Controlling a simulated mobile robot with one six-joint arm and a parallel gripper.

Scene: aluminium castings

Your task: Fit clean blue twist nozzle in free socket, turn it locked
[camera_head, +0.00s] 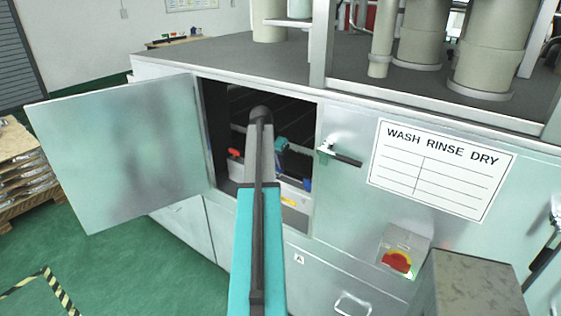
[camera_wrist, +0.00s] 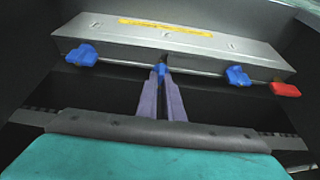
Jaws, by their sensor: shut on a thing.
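In the wrist view my gripper (camera_wrist: 163,75) is shut on a small blue twist nozzle (camera_wrist: 162,69). The nozzle is at the lower edge of a grey spray bar (camera_wrist: 190,44) with a yellow strip, between two other blue nozzles, one to the left (camera_wrist: 82,55) and one to the right (camera_wrist: 238,75). I cannot tell whether the held nozzle touches the bar or sits in a socket; the fingers hide its socket side. In the head view my arm reaches into the open washer cabinet, where a blue piece (camera_head: 307,184) shows at the right; my fingertips cannot be made out.
The cabinet door (camera_head: 115,150) stands open to the left.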

